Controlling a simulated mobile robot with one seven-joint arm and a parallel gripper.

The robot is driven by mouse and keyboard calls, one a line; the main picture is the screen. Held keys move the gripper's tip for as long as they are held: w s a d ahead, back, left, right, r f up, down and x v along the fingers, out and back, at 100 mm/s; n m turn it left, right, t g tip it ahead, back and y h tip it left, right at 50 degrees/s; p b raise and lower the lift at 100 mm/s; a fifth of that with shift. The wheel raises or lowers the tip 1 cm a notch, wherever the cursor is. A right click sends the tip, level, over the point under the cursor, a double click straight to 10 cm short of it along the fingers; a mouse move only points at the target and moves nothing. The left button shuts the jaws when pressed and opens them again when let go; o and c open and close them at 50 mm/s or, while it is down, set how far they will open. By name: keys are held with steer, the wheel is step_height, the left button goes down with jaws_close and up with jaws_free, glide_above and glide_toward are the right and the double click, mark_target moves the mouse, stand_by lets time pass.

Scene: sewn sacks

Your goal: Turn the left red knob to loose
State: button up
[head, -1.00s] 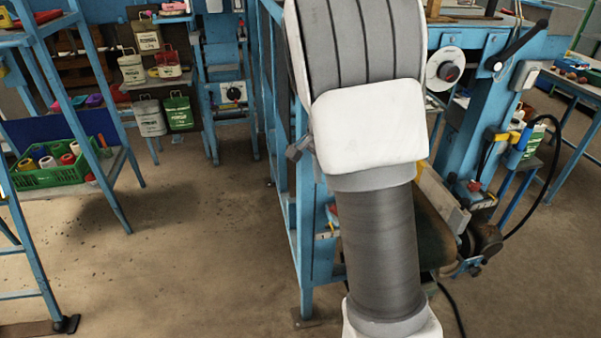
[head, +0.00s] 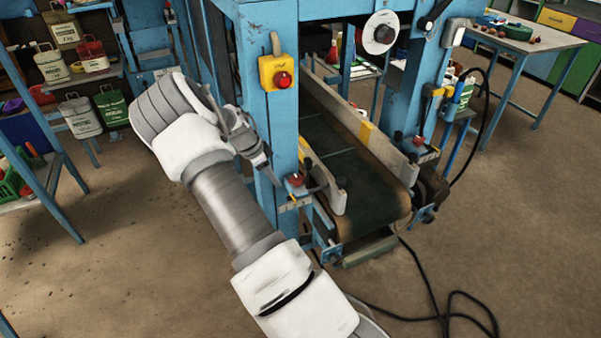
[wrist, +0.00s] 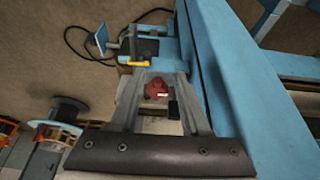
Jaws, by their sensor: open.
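The left red knob (head: 296,180) sits low on the blue machine post, at the near left corner of the conveyor. It also shows in the wrist view (wrist: 156,89), between the two fingers of my gripper (wrist: 160,78). In the head view my gripper (head: 268,176) is just left of the knob, pointing toward it. The fingers are open with nothing in them. I cannot tell whether they are level with the knob or short of it. A second red knob (head: 417,141) is on the right side of the conveyor.
The blue post (head: 270,130) stands close beside my gripper. A yellow box (head: 279,72) with a red button is higher on it. The conveyor belt (head: 355,170) runs between low side guards. A black cable (head: 440,310) lies on the floor.

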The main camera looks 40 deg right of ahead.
mark_target(304, 176)
steer(key=d, duration=0.3)
steer(key=s+d, duration=0.1)
steer(key=d, duration=0.2)
steer(key=s+d+p, duration=0.1)
steer(key=d, duration=0.2)
steer(key=shift+s, duration=0.15)
steer(key=shift+d+f+p, duration=0.15)
steer(key=shift+f+p, duration=0.15)
steer(key=shift+f, duration=0.25)
steer(key=shift+x, duration=0.9)
jaws_close()
